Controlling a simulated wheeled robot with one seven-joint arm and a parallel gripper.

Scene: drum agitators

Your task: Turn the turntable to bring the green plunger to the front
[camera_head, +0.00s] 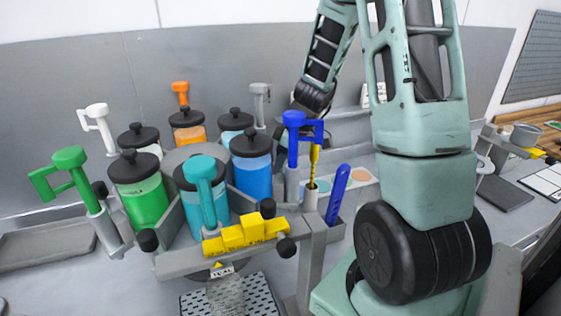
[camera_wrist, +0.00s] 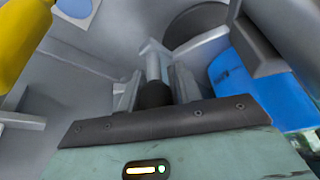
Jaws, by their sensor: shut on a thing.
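The turntable (camera_head: 178,262) is grey, with several coloured jars, plungers and black-knobbed pegs around it. The green plunger (camera_head: 70,159) stands at its left side, beside the green jar (camera_head: 146,200). The cyan plunger (camera_head: 203,180) is at the front, before the cyan jar. The blue plunger (camera_head: 294,120) is at the right by the blue jar (camera_head: 254,178). My gripper (camera_wrist: 157,82) is shut on a black knob (camera_wrist: 155,95) at the end of a grey peg. In the head view it is mostly hidden behind the blue plunger. The blue jar shows right of it in the wrist view (camera_wrist: 235,80).
A holder (camera_head: 335,222) with a blue stick stands close to the right. A grey tray (camera_head: 45,243) lies at the left. Orange, white and grey plungers stand at the back.

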